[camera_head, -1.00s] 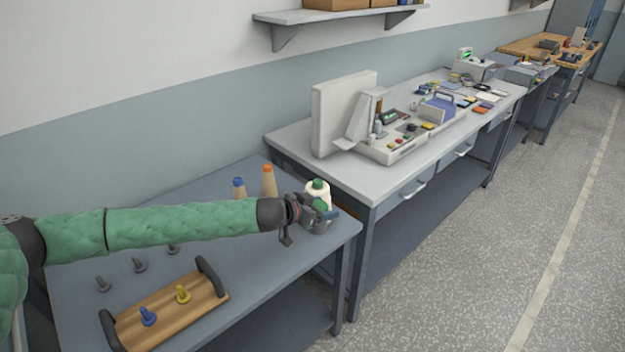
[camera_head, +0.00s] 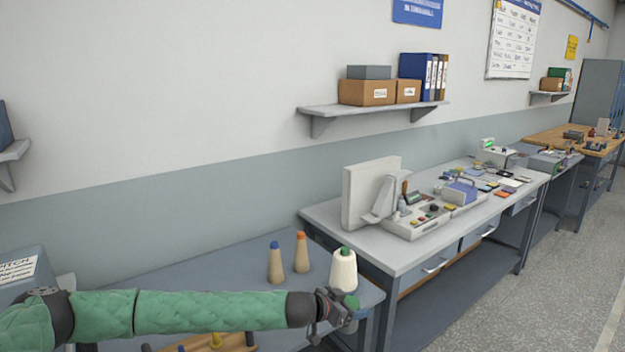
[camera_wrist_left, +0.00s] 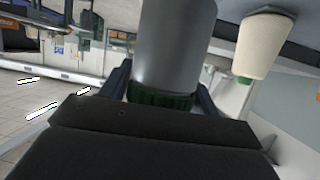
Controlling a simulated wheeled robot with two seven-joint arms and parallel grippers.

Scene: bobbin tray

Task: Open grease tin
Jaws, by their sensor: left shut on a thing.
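The grease tin (camera_wrist_left: 172,45) is a grey cylinder with a green ribbed lid (camera_wrist_left: 160,99); in the left wrist view, which looks upside down, it stands between my fingers. My left gripper (camera_head: 342,308) is shut on the green lid, near the right end of the near bench. In the head view the gripper hides most of the tin. I cannot tell whether the lid has turned or is loose. My right gripper is in neither view.
A cream thread cone with green tip (camera_head: 343,270) stands close behind my left gripper. Orange-tipped (camera_head: 301,253) and blue-tipped (camera_head: 276,264) cones stand further left. A wooden tray (camera_head: 238,341) is partly hidden by my arm. A second bench (camera_head: 420,258) adjoins at right.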

